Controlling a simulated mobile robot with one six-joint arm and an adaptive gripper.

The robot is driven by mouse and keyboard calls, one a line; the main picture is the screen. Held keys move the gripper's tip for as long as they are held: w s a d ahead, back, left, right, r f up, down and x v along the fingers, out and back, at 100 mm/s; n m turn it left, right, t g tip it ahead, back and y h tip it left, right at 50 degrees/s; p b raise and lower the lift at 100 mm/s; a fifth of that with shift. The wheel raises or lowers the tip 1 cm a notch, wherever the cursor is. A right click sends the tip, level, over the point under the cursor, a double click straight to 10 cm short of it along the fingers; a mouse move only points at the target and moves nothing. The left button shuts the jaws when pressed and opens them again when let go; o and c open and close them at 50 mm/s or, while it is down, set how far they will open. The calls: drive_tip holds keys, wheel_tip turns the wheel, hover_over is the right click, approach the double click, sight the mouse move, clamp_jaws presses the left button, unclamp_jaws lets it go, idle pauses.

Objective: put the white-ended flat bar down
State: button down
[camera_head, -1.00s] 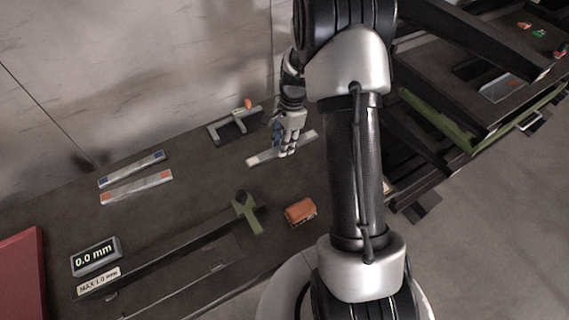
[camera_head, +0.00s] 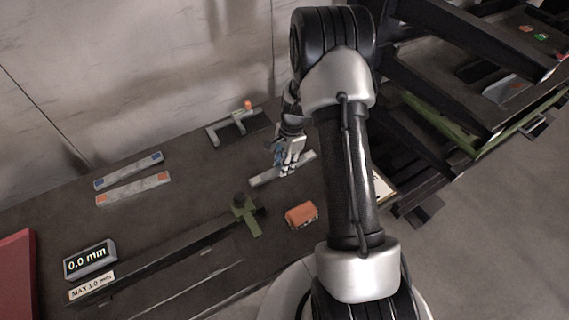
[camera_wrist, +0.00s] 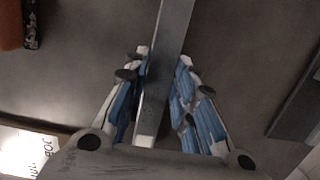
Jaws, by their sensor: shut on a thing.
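My gripper (camera_head: 284,168) is shut on a flat grey bar (camera_head: 300,164) over the dark bench, to the right of the middle of its top. The wrist view shows the bar (camera_wrist: 176,25) running between the blue-padded fingers of my gripper (camera_wrist: 165,60), from the top edge down toward the palm. One end of the bar looks pale in the head view; its end colour is hard to make out. The fingers hide part of its middle. The bar lies close to the bench top; I cannot tell whether it touches.
A blue-ended bar (camera_head: 128,171) and an orange-ended bar (camera_head: 133,189) lie on the left. A clamp-like frame (camera_head: 226,132) stands behind. A green part (camera_head: 247,215), an orange block (camera_head: 301,215) and a 0.0 mm display (camera_head: 90,259) stand in front.

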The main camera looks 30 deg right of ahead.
drive_tip(key=c, duration=1.3)
unclamp_jaws()
drive_tip(key=shift+f, duration=0.1)
